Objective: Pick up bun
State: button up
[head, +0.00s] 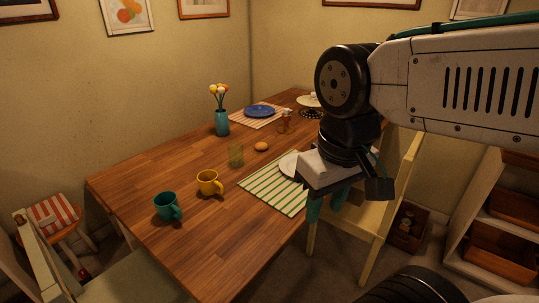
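A small golden-brown bun (261,146) lies on the wooden table (165,165), near the middle, between a glass and a green-striped placemat. My gripper (325,208) is at the right, beyond the table's right side in the picture, with its teal fingers pointing down. It is apart from the bun, which lies to its left and farther back. The arm covers part of a white plate and the chair behind. Whether the fingers are apart or closed is hard to make out.
A glass (236,155), a yellow mug (209,183) and a teal mug (167,206) stand left of the bun. A flower vase (221,122) stands behind. The striped placemat (277,186) holds a white plate (289,164). A pale yellow chair (376,222) stands at the right.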

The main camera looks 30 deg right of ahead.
aim_at(261, 147)
jog(key=k, duration=0.95)
jog(key=z, duration=0.7)
jog(key=i, duration=0.65)
jog(key=z, duration=0.75)
jog(key=i, duration=0.7)
jog(key=u, duration=0.75)
jog(key=i, duration=0.7)
jog(key=u, duration=0.7)
